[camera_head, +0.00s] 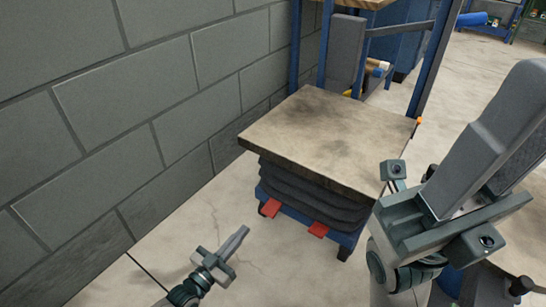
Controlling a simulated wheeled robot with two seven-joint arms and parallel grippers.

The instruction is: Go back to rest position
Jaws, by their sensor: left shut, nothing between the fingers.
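My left gripper (243,231) is low in the head view, left of centre, above the pale floor. Its fingers are together, pointing up and to the right, with nothing between them. It is in front of the lift table and apart from it. My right gripper (498,118) is large and close at the right edge, its fingers pointing up. I cannot tell whether a gap lies between its fingers.
A lift table with a worn wooden top (325,128), dark bellows and red pedals (318,229) stands ahead, near the grey block wall (120,110). Blue frame posts (434,62) rise behind it. Part of a round tabletop shows at lower right. Floor in front is clear.

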